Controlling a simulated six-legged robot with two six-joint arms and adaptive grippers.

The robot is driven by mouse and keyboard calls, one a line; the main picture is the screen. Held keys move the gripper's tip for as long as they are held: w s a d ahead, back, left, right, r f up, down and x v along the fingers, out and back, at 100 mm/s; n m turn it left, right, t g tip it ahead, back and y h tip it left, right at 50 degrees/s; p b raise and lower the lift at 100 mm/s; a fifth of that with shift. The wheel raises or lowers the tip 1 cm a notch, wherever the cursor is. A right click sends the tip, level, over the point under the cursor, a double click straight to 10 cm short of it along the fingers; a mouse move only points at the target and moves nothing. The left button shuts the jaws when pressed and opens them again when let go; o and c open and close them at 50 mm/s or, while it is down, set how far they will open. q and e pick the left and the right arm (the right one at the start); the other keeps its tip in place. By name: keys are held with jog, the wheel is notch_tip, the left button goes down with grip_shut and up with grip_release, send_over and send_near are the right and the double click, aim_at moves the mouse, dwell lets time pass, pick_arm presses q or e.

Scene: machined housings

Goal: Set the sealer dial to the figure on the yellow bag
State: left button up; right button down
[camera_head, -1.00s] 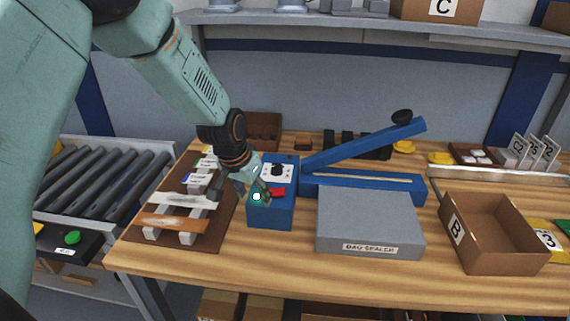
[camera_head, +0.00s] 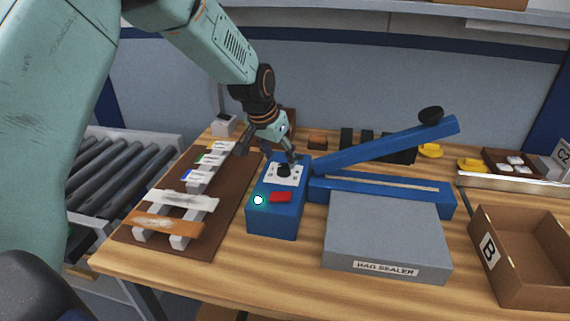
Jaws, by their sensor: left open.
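The blue sealer control box (camera_head: 262,222) stands on the bench, with a red switch (camera_head: 280,197) and a lit white-green lamp (camera_head: 258,200) on top. Its black dial (camera_head: 284,171) sits on a white plate; the pointer's setting is too small to read. My left gripper (camera_head: 268,157) is open just above and behind the dial, one finger close to it; I cannot tell if they touch. The bag sealer (camera_head: 385,235) with its raised blue arm (camera_head: 385,145) stands to the right. No yellow bag with a readable figure is in view. My right gripper is not in view.
A brown board with light strips and blocks (camera_head: 215,243) lies left of the box. Carton B (camera_head: 535,285) stands at the right. Small yellow items (camera_head: 432,151) and a tray (camera_head: 510,165) lie at the back right. Rollers (camera_head: 115,190) are beyond the left edge.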

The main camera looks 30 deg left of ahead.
aim_at(284, 165)
pick_arm(q)
jog(key=shift+d+f, duration=0.1)
jog(key=shift+f, duration=0.75)
jog(key=shift+w+f, duration=0.1)
jog(key=shift+f, duration=0.2)
jog(key=shift+w+d+f, duration=0.1)
jog(key=shift+w+f, duration=0.45)
jog(key=shift+w, duration=0.05)
jog(key=shift+s+r, duration=0.3)
jog(key=shift+s, duration=0.1)
jog(key=c, duration=0.4)
jog(key=shift+w+f, duration=0.15)
jog(key=shift+w, duration=0.1)
jog(key=c, duration=0.8)
